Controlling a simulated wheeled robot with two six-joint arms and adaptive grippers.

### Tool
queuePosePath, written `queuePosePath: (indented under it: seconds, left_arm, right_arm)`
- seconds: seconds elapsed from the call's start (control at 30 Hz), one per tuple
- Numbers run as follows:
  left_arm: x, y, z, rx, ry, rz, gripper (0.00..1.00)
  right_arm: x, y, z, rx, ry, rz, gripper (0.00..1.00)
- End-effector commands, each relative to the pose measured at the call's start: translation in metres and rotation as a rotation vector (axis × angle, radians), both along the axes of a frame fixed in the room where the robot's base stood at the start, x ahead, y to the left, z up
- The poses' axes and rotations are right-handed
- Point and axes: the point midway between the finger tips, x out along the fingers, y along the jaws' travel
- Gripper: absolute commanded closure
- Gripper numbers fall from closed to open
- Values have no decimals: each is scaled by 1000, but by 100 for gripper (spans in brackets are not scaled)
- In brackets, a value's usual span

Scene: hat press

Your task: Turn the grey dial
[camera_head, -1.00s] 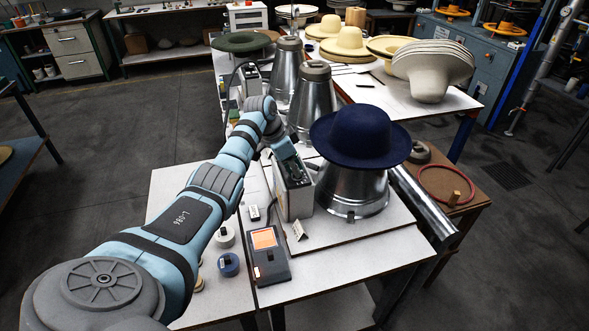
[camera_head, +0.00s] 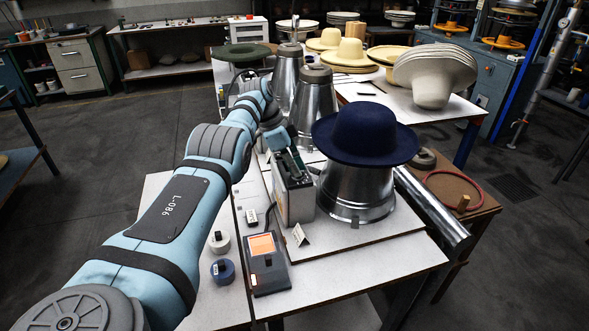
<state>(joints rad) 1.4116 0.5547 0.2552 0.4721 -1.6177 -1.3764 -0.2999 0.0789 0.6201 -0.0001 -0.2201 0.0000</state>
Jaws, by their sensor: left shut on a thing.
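My left arm reaches in from the lower left. My left gripper (camera_head: 295,164) points down at the top of a grey control box (camera_head: 300,203) beside the navy hat's metal stand. It is shut on the grey dial at the top of that box. The dial is small and mostly hidden by the fingers, so I cannot tell its angle. My right gripper is not in view.
A navy hat (camera_head: 364,134) sits on a metal cone (camera_head: 355,192) just right of the box. A device with an orange screen (camera_head: 263,245) and a blue roll (camera_head: 222,271) lie in front. More metal cones (camera_head: 313,108) stand behind.

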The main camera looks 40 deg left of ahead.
Motion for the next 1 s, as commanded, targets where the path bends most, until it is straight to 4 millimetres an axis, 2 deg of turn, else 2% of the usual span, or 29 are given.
queuePosePath:
  seconds: [0.07, 0.1, 0.2, 0.23, 0.57, 0.83, 1.0]
  left_arm:
    - [0, -1, 0, -1, -1, 0, 100]
    - [0, -1, 0, -1, -1, 0, 89]
    - [0, -1, 0, -1, 1, 0, 73]
    - [0, -1, 0, -1, 1, 0, 71]
    - [-1, 1, 4, 0, 0, 1, 71]
    - [-13, 16, 55, -2, -3, 0, 71]
    - [-18, 21, 69, -1, 1, 0, 71]
  right_arm:
    - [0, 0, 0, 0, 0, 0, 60]
    - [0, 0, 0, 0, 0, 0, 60]
    - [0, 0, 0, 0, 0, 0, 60]
    - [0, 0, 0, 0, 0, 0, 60]
    - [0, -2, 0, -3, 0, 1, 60]
    - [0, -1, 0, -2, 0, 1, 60]
    - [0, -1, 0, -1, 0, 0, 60]
